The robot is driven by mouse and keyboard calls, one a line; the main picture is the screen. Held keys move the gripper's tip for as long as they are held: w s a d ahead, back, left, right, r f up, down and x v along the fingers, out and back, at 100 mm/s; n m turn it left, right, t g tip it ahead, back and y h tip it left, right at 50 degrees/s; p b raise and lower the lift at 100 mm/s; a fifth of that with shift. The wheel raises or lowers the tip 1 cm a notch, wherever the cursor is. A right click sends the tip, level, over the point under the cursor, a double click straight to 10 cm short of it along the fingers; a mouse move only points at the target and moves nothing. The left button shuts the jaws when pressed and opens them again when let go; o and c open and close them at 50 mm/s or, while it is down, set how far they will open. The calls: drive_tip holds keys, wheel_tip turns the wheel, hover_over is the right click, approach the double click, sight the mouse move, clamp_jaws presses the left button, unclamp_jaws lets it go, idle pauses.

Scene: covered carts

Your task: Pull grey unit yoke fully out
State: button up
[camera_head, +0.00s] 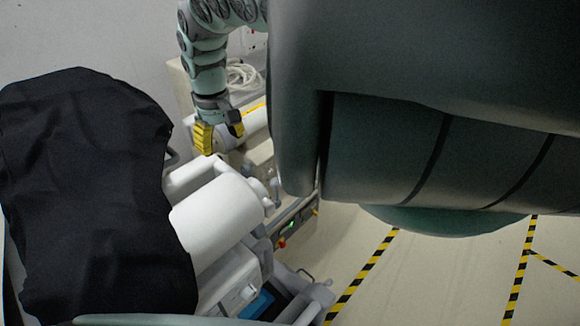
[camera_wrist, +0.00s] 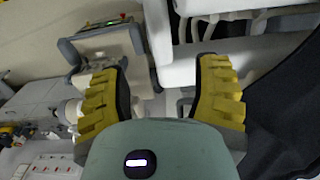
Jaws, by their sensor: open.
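My gripper (camera_head: 219,142) has yellow ridged fingers. It is open and empty, above and just behind a pale bar-like loop (camera_head: 193,172) beside the black cover. This loop may be the yoke, but I cannot tell for certain. In the wrist view the fingers of my gripper (camera_wrist: 164,75) stand wide apart. A pale upright bar (camera_wrist: 157,40) shows beyond the gap between them, and a white bar (camera_wrist: 240,62) crosses beyond the right finger. No contact with either finger is visible. A grey unit with a small green light (camera_wrist: 103,45) is at the upper left.
A black cover (camera_head: 90,200) drapes the left side. A white cylinder (camera_head: 217,212) lies in front of the loop. A coiled pale cable (camera_head: 243,75) lies behind my gripper. My own arm hides the upper right. Floor with striped tape (camera_head: 360,277) is open at lower right.

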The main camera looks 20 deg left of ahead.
sight(227, 169)
drive_tip(key=f+b, duration=0.2)
drive_tip(key=f, duration=0.3)
drive_tip(key=shift+s+f+b, duration=0.15)
drive_tip(key=shift+s+b, duration=0.05)
drive_tip(key=shift+b, duration=0.15)
drive_tip(key=shift+a+p, duration=0.1)
drive_tip(key=shift+p, duration=0.4)
drive_tip(key=shift+f+p, duration=0.9)
drive_tip(key=shift+f, duration=0.75)
drive_tip(key=shift+w+f, duration=0.1)
drive_tip(key=shift+f, duration=0.65)
clamp_jaws()
